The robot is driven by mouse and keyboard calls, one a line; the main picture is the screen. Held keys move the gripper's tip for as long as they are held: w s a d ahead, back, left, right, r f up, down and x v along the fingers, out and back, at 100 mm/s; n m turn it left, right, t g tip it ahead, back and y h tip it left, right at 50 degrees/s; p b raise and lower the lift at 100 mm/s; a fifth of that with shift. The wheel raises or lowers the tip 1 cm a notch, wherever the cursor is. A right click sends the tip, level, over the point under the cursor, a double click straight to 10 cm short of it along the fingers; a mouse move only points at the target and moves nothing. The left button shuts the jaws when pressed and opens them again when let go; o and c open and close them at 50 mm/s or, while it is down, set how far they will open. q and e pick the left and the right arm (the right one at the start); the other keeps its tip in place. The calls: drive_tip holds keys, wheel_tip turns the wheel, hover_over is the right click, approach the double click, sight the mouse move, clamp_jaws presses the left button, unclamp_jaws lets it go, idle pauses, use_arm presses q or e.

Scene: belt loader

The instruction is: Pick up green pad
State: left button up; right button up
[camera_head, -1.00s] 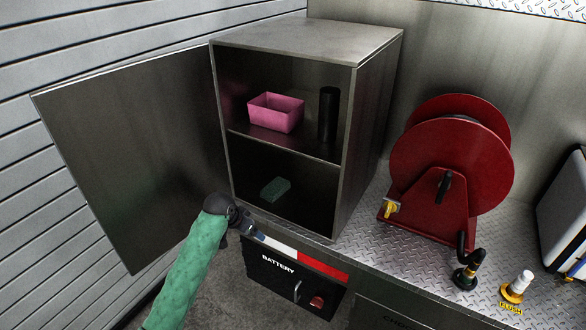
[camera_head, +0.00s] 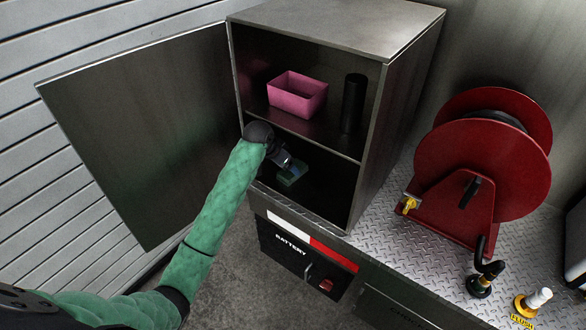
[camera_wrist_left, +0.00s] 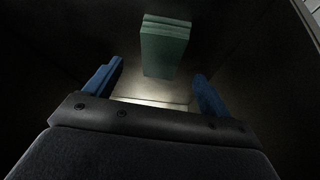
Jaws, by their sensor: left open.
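The green pad (camera_head: 293,174) lies on the floor of the cabinet's lower compartment, partly hidden by my left gripper in the head view. In the left wrist view the pad (camera_wrist_left: 164,47) is a dark green block ahead of the jaws, apart from both fingers. My left gripper (camera_head: 284,160) reaches into the front of the lower compartment, close to the pad. In the left wrist view its two blue fingers (camera_wrist_left: 155,88) stand wide apart with nothing between them. My right gripper is in neither view.
The metal cabinet (camera_head: 395,150) has its door (camera_head: 140,135) swung open to the left. A pink bin (camera_head: 298,101) and a black cylinder (camera_head: 352,102) stand on the upper shelf (camera_head: 300,130). A red reel (camera_head: 485,160) stands right of the cabinet. A battery box (camera_head: 300,262) sits below.

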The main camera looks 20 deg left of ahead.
use_arm(q)
drive_tip(key=shift+f, duration=0.1)
drive_tip(key=shift+w+d+f+p, duration=0.1)
drive_tip(key=shift+w+f+p, duration=0.15)
drive_tip(key=shift+p, duration=0.3)
drive_tip(key=p+x, duration=0.2)
drive_tip(key=x, duration=0.1)
drive_tip(key=shift+w+d+f+p, duration=0.1)
drive_tip(key=shift+w+f+p, duration=0.1)
drive_tip(key=shift+p, duration=0.15)
drive_tip(key=shift+w+d+f, duration=0.1)
drive_tip(key=shift+w+f, duration=0.1)
drive_tip(key=shift+f, duration=0.35)
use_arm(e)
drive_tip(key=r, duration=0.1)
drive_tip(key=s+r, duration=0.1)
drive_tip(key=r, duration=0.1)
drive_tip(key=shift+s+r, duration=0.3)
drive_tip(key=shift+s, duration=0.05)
use_arm(q)
drive_tip(key=shift+f, duration=0.2)
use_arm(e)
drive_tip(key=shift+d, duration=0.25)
use_arm(q)
drive_tip(key=c, duration=1.1)
drive_tip(key=shift+o, duration=0.2)
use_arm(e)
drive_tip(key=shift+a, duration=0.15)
